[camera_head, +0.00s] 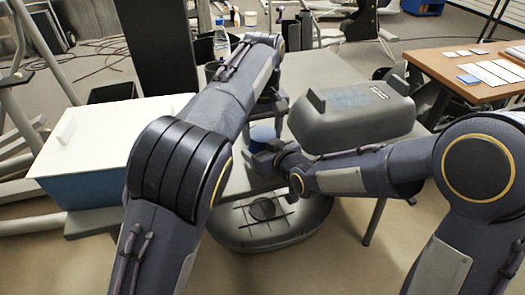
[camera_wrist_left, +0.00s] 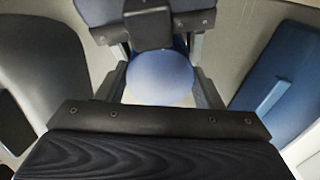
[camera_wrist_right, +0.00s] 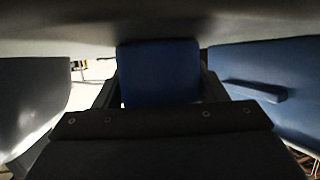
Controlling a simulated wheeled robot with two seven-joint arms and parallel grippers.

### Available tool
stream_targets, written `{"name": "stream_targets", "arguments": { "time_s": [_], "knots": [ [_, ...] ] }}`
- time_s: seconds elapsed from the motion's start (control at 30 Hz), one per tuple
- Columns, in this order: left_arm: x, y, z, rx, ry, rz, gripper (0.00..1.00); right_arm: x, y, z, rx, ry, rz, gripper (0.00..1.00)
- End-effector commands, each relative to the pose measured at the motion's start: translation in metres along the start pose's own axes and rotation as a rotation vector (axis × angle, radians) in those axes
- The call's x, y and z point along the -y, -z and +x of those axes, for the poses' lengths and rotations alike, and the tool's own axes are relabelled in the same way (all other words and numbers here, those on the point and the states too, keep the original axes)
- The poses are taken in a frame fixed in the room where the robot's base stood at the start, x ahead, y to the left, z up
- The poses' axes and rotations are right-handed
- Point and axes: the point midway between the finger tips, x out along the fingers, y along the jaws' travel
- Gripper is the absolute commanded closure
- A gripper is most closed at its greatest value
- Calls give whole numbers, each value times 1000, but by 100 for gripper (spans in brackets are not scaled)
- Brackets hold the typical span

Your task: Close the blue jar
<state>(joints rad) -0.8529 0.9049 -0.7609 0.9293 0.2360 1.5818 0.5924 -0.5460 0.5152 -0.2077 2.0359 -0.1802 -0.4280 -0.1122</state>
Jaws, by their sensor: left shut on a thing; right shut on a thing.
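The blue jar (camera_head: 262,133) is upright between my two grippers in the head view. My left gripper (camera_head: 265,106) comes down from above, and its fingers are closed on both sides of the round, pale blue lid (camera_wrist_left: 160,77). My right gripper (camera_head: 268,155) reaches in from the right at a lower height. In the right wrist view its fingers are closed around the darker blue jar body (camera_wrist_right: 160,75). The fingers hide much of the jar, and I cannot tell whether the lid is fully seated on the body.
A blue cooler with a white lid (camera_head: 100,140) stands at the left. A grey grill lid (camera_head: 352,112) lies at the right, and a grill base (camera_head: 265,228) is in front. A water bottle (camera_head: 221,42) stands behind. A wooden table (camera_head: 450,68) is at the far right.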

Motion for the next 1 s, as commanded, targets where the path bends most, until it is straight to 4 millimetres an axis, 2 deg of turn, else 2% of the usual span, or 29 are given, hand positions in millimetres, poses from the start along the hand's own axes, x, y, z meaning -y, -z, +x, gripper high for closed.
{"name": "stream_targets", "arguments": {
  "time_s": [0.07, 0.3, 0.53, 0.57, 0.7, 1.0],
  "knots": [
    [0, 0, 0, 0, -1, 24, 67, 0, 1, 0, -1, 0, 0, 98],
    [0, 1, 0, 0, -1, 285, 67, 0, 1, 0, -1, 0, 0, 98],
    [0, 0, 0, -1, -1, 293, 67, 0, 1, 0, -1, 0, 0, 98],
    [0, 0, 0, -1, 0, 293, 38, 0, 1, 0, -1, 0, 0, 98],
    [0, 0, 0, -1, 0, 292, 20, 0, 0, 0, -1, 0, 0, 98],
    [0, 0, -2, -1, -1, 292, 18, 0, 0, 0, -1, 0, 0, 98]
  ]
}}
